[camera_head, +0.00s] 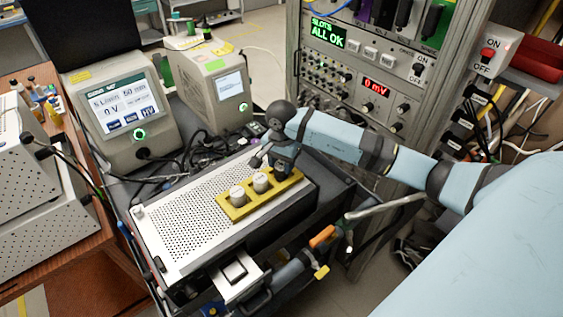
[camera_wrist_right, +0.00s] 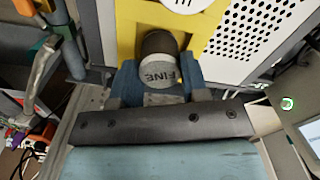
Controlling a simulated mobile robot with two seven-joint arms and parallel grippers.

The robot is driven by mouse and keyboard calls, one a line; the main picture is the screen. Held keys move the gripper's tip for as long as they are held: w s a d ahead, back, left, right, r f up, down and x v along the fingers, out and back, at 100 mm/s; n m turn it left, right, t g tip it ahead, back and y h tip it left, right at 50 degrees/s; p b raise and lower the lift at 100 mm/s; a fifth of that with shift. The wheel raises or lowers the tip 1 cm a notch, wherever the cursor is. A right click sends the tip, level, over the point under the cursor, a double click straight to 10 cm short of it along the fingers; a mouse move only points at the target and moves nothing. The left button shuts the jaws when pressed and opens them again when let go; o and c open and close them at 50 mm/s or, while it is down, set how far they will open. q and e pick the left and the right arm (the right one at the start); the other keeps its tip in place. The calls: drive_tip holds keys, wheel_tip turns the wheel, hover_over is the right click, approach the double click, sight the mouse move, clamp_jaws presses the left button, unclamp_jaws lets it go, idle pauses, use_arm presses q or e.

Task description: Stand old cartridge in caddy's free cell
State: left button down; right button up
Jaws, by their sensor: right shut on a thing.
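The yellow caddy (camera_head: 240,211) lies on the perforated top of a white instrument. Two white-capped cartridges, a left one (camera_head: 237,196) and a middle one (camera_head: 260,182), stand upright in it. My right gripper (camera_head: 282,170) is over the caddy's right end. In the right wrist view my gripper (camera_wrist_right: 158,82) is shut on the old cartridge (camera_wrist_right: 158,74), dark-sided with a grey cap marked FINE. The cartridge is at the yellow caddy (camera_wrist_right: 128,35); its lower end is hidden, so I cannot tell if it is seated. My left gripper is not in view.
A monitor unit (camera_head: 112,108) and a second boxy instrument (camera_head: 213,90) stand behind the perforated top (camera_head: 185,205). A tall equipment rack (camera_head: 375,85) stands behind my right arm. Cables lie behind the perforated top. A small white plate with a square black slot (camera_head: 236,272) is at the front.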

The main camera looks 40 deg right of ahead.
sight(282, 164)
drive_tip(key=shift+f, duration=0.2)
drive_tip(key=o, duration=0.9)
drive_tip(key=shift+r, duration=0.1)
drive_tip(key=shift+r, duration=0.5)
wheel_tip(282, 164, up, 11)
drive_tip(key=shift+r+b, duration=0.15)
drive_tip(key=shift+b, duration=0.95)
